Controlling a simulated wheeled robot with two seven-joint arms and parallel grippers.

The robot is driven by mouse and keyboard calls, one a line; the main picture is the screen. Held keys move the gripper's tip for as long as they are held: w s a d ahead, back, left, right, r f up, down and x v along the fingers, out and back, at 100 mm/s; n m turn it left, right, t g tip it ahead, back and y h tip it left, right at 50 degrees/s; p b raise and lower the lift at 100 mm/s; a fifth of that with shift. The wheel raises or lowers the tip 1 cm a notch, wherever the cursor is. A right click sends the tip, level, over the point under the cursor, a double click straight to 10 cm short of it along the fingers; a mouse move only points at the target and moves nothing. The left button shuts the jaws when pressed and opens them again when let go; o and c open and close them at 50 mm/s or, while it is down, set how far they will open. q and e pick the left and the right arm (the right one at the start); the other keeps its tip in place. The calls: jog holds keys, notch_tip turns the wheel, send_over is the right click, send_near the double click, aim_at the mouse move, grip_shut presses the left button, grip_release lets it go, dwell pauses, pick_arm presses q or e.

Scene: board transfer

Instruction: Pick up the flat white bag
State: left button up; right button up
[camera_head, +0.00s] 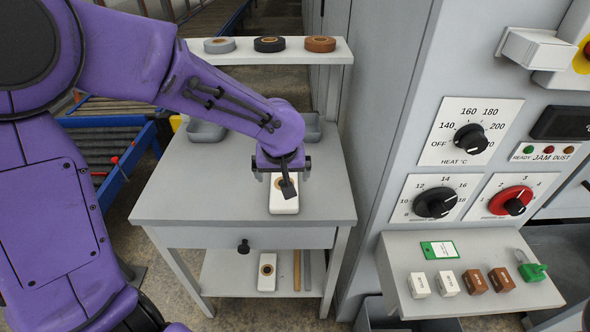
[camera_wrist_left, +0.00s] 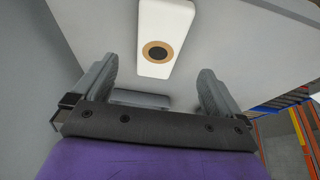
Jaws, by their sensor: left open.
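A flat white bag (camera_head: 285,205) with a brown ring mark lies on the grey table top, partly hidden under my left gripper (camera_head: 282,173). In the left wrist view the bag (camera_wrist_left: 176,24) lies beyond the fingertips, with its near end in line with the gap between them. There my left gripper (camera_wrist_left: 159,70) is open, and nothing is between its fingers. A second, similar white bag (camera_head: 267,284) lies on the lower shelf, below the drawer. My right gripper is not in view.
Grey trays (camera_head: 206,133) stand at the back of the table (camera_head: 180,195), partly behind my arm. Three tape rolls (camera_head: 269,44) sit on the raised shelf. A grey control cabinet (camera_head: 400,140) with dials stands to the right, with small blocks on its ledge (camera_head: 395,262).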

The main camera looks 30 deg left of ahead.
aim_at(282, 181)
pick_arm(q)
jog(key=b+x, duration=0.1)
jog(key=x, duration=0.3)
jog(key=shift+w+a+f, duration=0.15)
jog(key=shift+w+f, duration=0.1)
jog(key=shift+s+a+f, duration=0.1)
jog(key=shift+s+f, duration=0.05)
jog(key=x, duration=0.2)
jog(key=w+x, duration=0.1)
jog(key=x, duration=0.2)
jog(key=shift+w+a, duration=0.1)
jog(key=shift+w, duration=0.05)
jog(key=shift+s, duration=0.2)
jog(key=shift+c, duration=0.9)
jog(key=c, duration=0.7)
